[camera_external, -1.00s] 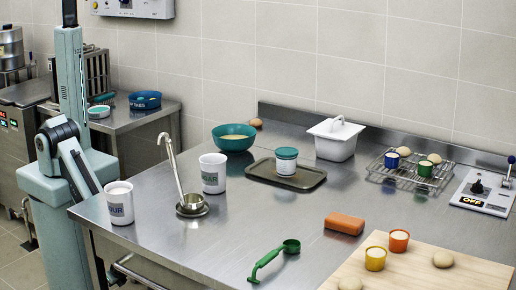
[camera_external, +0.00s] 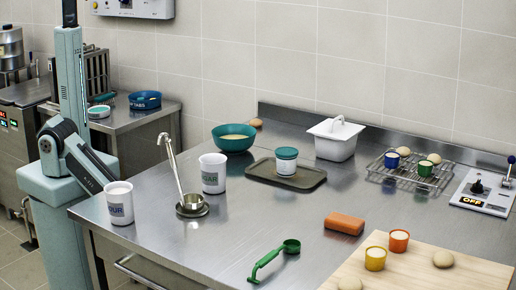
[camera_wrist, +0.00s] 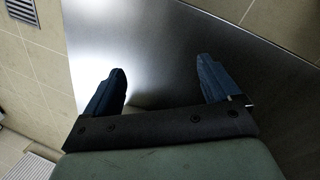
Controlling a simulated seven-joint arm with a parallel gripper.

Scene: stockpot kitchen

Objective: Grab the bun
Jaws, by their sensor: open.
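Several round, light-brown buns are in the outside view. One bun (camera_external: 443,259) lies on the wooden board at the front right, and another bun (camera_external: 350,284) is cut off by the bottom edge. Two more, a left bun (camera_external: 404,151) and a right bun (camera_external: 434,158), sit on the wire rack. A browner bun (camera_external: 256,123) lies at the back by the wall. In the wrist view my gripper (camera_wrist: 160,72) is open and empty, its two dark fingers wide apart. No bun shows there. In the outside view the gripper itself cannot be made out; my arm is at the left, away from the buns.
The steel table (camera_external: 240,215) carries a flour mug (camera_external: 119,209), a sugar mug (camera_external: 212,180), a ladle (camera_external: 172,165) and a green scoop (camera_external: 270,262). An orange block (camera_external: 344,224) lies near the wooden board (camera_external: 410,272). The wire rack (camera_external: 410,177) also holds small cups.

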